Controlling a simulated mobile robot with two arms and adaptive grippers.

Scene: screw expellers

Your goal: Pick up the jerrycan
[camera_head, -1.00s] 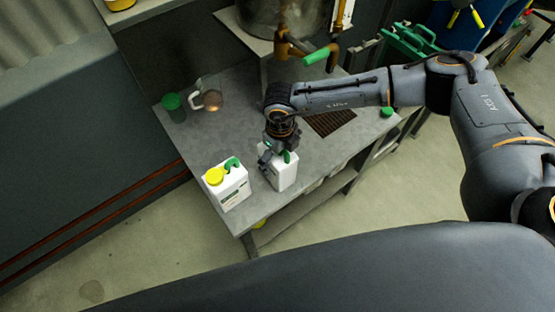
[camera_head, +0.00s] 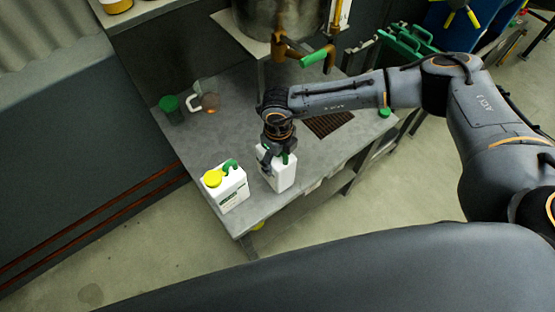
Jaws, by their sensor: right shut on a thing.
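Two white jerrycans are on the grey table in the head view. One jerrycan (camera_head: 279,175) is under my right gripper (camera_head: 277,157), which is shut on its green handle at the top. The gripper hides most of that jerrycan's top. I cannot tell whether its base touches the table. The other jerrycan (camera_head: 231,194) has a yellow cap and a green handle and stands upright to the left, near the table's front edge. My left gripper is not in view.
The grey table (camera_head: 232,97) holds a green cup (camera_head: 171,107) and a glass jug (camera_head: 208,101) at the back left. A dark grate (camera_head: 328,124) lies right of the held jerrycan. A metal vessel (camera_head: 272,15) with a green-handled tap (camera_head: 316,56) stands behind.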

